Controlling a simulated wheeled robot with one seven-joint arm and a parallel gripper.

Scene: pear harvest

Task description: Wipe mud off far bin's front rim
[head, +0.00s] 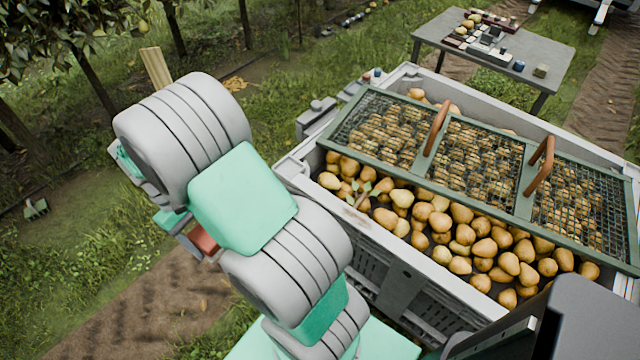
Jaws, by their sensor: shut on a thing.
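A grey bin (415,283) full of pears stands at the right. A brown mud smear (356,216) lies on its front rim, near the left corner. My gripper (197,245) is left of the bin, partly hidden behind my arm, and apart from the rim. It is shut on a small reddish thing (205,239), of which only a part shows. I cannot tell what that thing is.
A green-framed mesh cover (478,197) with two brown handles lies over the bin's back part. Leaves and a twig (363,193) lie on the pears near the smear. A grey table (550,58) with small items stands behind. Grass and trees are at left.

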